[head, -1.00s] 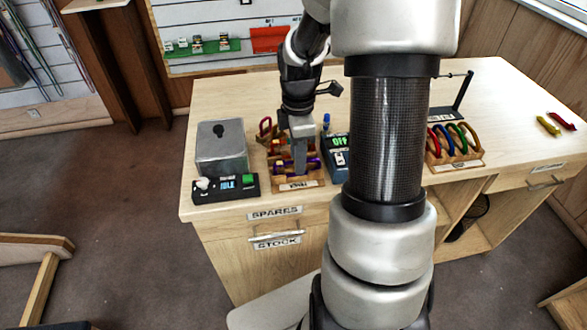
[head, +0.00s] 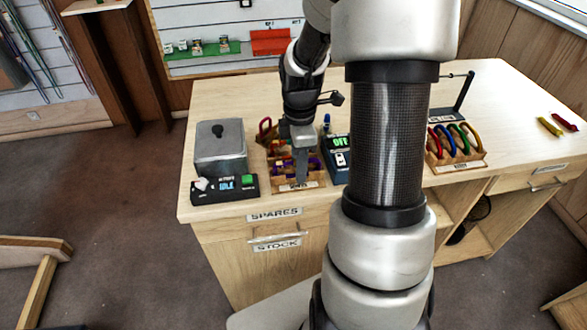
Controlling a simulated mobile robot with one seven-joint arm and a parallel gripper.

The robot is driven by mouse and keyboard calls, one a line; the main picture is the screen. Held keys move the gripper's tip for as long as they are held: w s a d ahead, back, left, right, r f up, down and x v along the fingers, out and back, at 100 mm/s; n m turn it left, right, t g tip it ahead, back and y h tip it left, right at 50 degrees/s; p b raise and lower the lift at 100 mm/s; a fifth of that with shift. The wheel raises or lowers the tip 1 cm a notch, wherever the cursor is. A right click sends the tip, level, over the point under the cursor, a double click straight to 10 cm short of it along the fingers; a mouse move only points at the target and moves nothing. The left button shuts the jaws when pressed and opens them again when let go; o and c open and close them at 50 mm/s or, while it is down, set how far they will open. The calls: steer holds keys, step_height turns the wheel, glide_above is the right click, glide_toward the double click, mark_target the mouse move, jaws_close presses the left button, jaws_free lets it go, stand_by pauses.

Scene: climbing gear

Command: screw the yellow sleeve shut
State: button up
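My gripper (head: 301,180) points down over the front part of a wooden rack (head: 300,187) on the bench. The rack holds several small coloured parts, with red, yellow and purple showing beside and behind the gripper.
A grey lidded box with a control panel (head: 225,189) reading IDLE stands left of the rack. A dark blue device (head: 338,157) reading OFF stands close on the right. A rack of coloured carabiners (head: 456,147) is further right. The bench top behind (head: 250,95) is clear.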

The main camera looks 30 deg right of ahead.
steer(key=shift+s+a, duration=0.1)
steer(key=shift+s, duration=0.35)
steer(key=shift+r, duration=0.1)
steer(key=shift+r+p, duration=1.2)
steer(key=shift+r, duration=0.15)
steer(key=shift+w, duration=0.75)
steer(key=shift+d+f, duration=0.1)
steer(key=shift+d, duration=0.1)
